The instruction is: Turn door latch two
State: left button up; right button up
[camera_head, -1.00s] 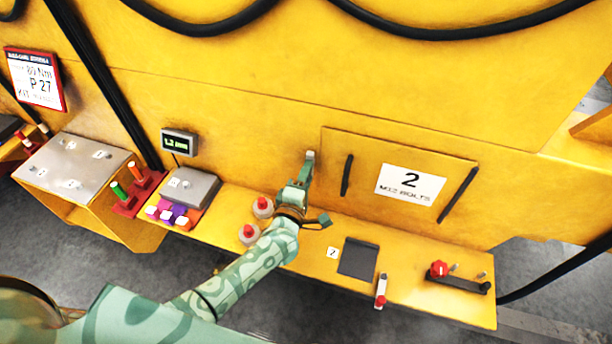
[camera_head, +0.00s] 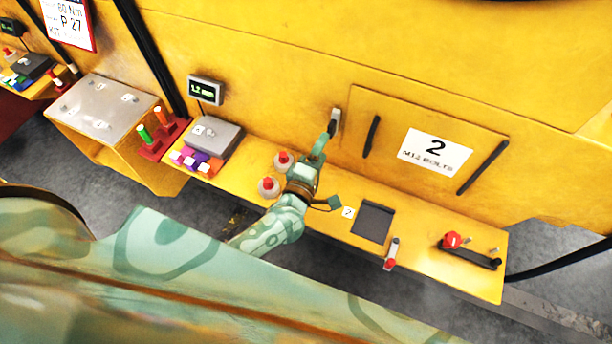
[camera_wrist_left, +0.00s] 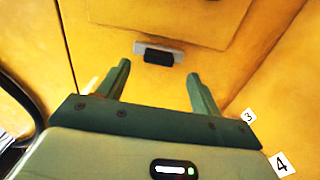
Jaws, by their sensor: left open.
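The door marked 2 (camera_head: 435,150) is a yellow panel with two black bar handles, and it looks closed. Its latch (camera_head: 335,119) is a small grey plate with a black lever, on the wall just left of the door. My left gripper (camera_head: 322,144) is just below and in front of the latch. In the left wrist view, the latch's black lever (camera_wrist_left: 158,58) appears ahead between the two open green fingers (camera_wrist_left: 158,75). The jaws hold nothing; I cannot tell whether a finger touches the lever. My right gripper is out of view.
Below my left gripper, the ledge carries two red-topped round pieces (camera_head: 269,187), a dark pad (camera_head: 372,222), a red-ended lever (camera_head: 391,254) and a red knob (camera_head: 452,240). A grey box (camera_head: 215,136) and a display (camera_head: 205,90) stand left.

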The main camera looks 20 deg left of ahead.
pick_arm(q)
jog(key=s, duration=1)
jog(key=shift+s+a+b, duration=0.15)
jog(key=shift+b, duration=0.15)
jog(key=s+f+m+g+h+b, duration=0.1)
jog(key=s+f+m+g+b, duration=0.25)
jog(key=f, duration=0.55)
jog(key=s+a+f+m+g+h+p, duration=0.1)
jog(key=s+f+m+g, duration=0.25)
jog(key=f+m, duration=0.5)
jog(key=s+f+m+g+h+b, duration=0.15)
jog(key=s+f+m, duration=0.3)
jog(key=f, duration=0.65)
jog(key=s+a+f+m+g+y+b, duration=0.1)
jog(key=s+a+f+g+b, duration=0.2)
jog(key=s+f, duration=0.4)
jog(key=s+a+f+m+g+y+b, duration=0.1)
jog(key=s+a+f+m+g+b, duration=0.1)
jog(key=s+f+b, duration=0.3)
jog(key=s+a+f+m+g+y+b, duration=0.1)
jog(key=s+a+f+g+y+b, duration=0.1)
jog(key=s+f, duration=0.8)
jog(key=shift+a+f+m+g+b, duration=0.35)
jog(key=shift+a+f+g+b, duration=0.35)
jog(key=shift+a+g+b, duration=0.25)
